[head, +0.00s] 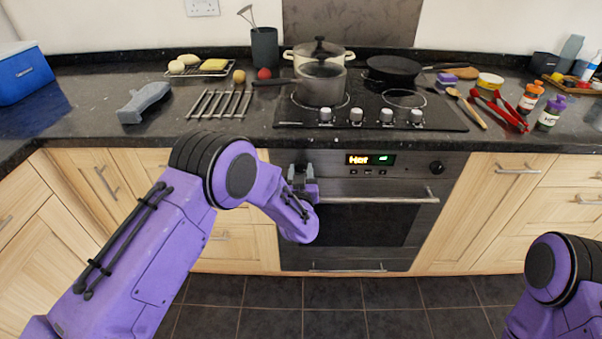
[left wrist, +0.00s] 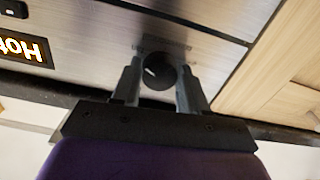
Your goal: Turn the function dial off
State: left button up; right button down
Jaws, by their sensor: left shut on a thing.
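The oven (head: 365,215) sits under the counter, with a lit display (head: 370,159) on its front panel. A round black dial (left wrist: 157,73) with a small white mark shows in the left wrist view, between the fingers of my left gripper (left wrist: 161,82). The gripper is shut on this dial. In the head view my left gripper (head: 301,176) is at the left end of the panel and hides the dial. A second black dial (head: 436,167) is at the right end of the panel. My right gripper is out of view.
The oven door handle (head: 375,199) runs just below the panel. Above is a black hob (head: 370,104) with several knobs, a pot (head: 320,83) and a frying pan (head: 393,69). My right arm is at lower right. The floor before the oven is clear.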

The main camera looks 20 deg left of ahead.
pick_arm(q)
jog(key=n+b, duration=0.2)
jog(key=n, duration=0.4)
jog(key=shift+f, duration=0.15)
jog(key=n+b, duration=0.3)
jog(key=n, duration=0.3)
jog(key=n+b, duration=0.4)
jog(key=n, duration=0.1)
jog(key=shift+n, duration=0.4)
jog(key=n+b, duration=0.2)
jog(key=n, duration=0.1)
jog(key=shift+r+n+b, duration=0.2)
jog(key=shift+n+b, duration=0.7)
jog(key=shift+n, duration=0.2)
jog(key=o, duration=1.1)
jog(key=shift+r, duration=0.1)
jog(key=shift+c, duration=0.2)
